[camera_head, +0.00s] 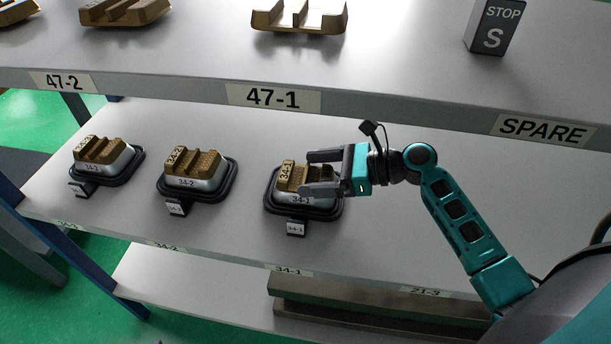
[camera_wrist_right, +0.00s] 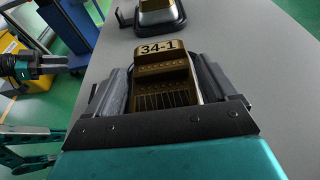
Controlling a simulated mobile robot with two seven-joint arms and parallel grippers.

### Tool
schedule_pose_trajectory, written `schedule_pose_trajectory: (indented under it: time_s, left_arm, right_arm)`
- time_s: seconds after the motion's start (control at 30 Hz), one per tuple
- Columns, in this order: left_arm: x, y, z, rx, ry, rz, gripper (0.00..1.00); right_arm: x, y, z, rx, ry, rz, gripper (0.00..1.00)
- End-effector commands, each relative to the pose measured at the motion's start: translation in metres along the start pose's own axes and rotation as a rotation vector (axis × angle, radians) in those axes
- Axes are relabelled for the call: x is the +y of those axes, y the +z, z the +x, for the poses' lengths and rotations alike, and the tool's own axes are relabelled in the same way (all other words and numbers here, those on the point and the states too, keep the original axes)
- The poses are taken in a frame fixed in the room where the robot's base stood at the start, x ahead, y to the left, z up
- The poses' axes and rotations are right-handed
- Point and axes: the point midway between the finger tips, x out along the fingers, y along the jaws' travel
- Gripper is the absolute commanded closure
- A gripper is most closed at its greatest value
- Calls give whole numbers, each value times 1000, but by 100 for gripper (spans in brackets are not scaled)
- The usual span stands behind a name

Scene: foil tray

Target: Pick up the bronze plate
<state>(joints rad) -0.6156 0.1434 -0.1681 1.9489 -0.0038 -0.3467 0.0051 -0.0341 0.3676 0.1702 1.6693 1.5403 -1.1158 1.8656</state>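The bronze plate marked 34-1 (camera_head: 292,174) sits on a grey block in a black-rimmed tray (camera_head: 270,208) on the middle shelf. It also shows in the right wrist view (camera_wrist_right: 162,68). My right gripper (camera_head: 313,173) comes in from the right with its fingers spread, one on the far side of the plate and one on the near side. The near finger hides part of the plate and block. In the wrist view narrow gaps seem to show beside the plate; contact is unclear. My left gripper is outside the head view; dark and teal arm parts show at the wrist view's left edge.
Similar bronze plates, 34-2 (camera_head: 192,174) and one at far left (camera_head: 100,149), stand in trays on the same shelf. The upper shelf edge (camera_head: 200,92) runs close above and behind my gripper. The shelf right of the tray is bare.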

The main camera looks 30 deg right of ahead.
Motion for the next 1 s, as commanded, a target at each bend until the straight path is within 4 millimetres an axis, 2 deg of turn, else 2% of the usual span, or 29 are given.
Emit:
schedule_pose_trajectory:
  time_s: [0.07,0.6,1.0]
  left_arm:
    - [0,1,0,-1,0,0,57]
    - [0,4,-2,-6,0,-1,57]
    - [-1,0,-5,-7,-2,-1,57]
  right_arm:
    - [0,0,0,0,0,0,22]
    - [0,0,-1,1,0,0,74]
    - [0,6,-2,-4,-1,-2,75]
